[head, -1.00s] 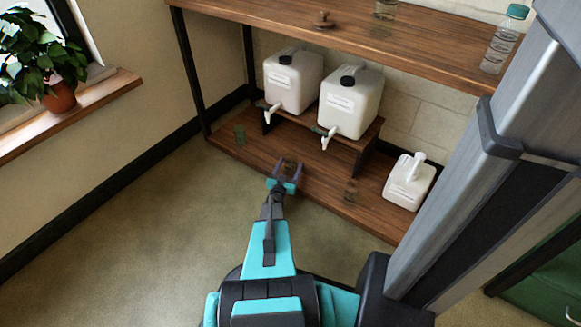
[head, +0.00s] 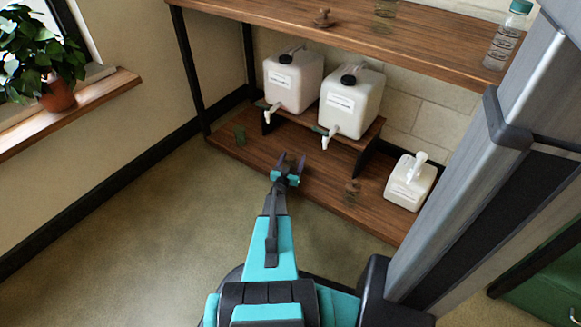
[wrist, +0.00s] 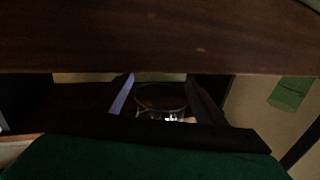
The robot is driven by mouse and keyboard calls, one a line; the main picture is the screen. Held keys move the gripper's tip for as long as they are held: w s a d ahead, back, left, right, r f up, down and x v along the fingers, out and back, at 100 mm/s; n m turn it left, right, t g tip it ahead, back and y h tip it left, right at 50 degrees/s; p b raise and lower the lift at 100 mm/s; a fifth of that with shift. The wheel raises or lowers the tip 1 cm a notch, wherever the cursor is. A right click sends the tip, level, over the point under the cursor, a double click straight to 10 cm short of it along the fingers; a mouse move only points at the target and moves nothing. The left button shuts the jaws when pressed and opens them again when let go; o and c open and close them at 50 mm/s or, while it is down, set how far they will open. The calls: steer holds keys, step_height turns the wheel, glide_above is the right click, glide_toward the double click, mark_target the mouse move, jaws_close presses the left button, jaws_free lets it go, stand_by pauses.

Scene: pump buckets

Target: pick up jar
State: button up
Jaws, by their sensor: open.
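A clear glass jar (wrist: 160,100) shows in the wrist view between the two fingers. Its round rim is visible and its lower part is cut off by my dark gripper body. In the head view my gripper (head: 291,162) is over the front of the lower wooden shelf and largely hides this jar. The fingers are open and stand on either side of the jar. I cannot tell whether they touch it. A similar clear jar (head: 352,191) stands on the lower shelf to the right of the gripper.
Two white tap containers (head: 292,82) (head: 350,103) sit on a small riser (head: 372,135) behind the gripper. A white pump bottle (head: 410,182) is at right. The upper shelf (head: 430,45) overhangs.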

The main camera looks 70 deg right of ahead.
mark_target(292, 154)
stand_by(0.3)
steer(key=c, duration=1.4)
steer(key=shift+o, duration=0.2)
steer(key=shift+r, duration=0.15)
steer(key=shift+r+p, duration=0.5)
steer(key=shift+r, duration=0.25)
step_height(292, 154, up, 2)
steer(key=shift+r+p, duration=0.1)
steer(key=shift+p, duration=0.5)
steer(key=s+a+p, duration=0.1)
steer(key=a+p, duration=0.1)
steer(key=a, duration=0.6)
steer(key=s+a+r+p, duration=0.1)
steer(key=a, duration=0.7)
steer(key=shift+s+p, duration=0.25)
steer(key=shift+p, duration=0.15)
steer(key=shift+d, duration=0.1)
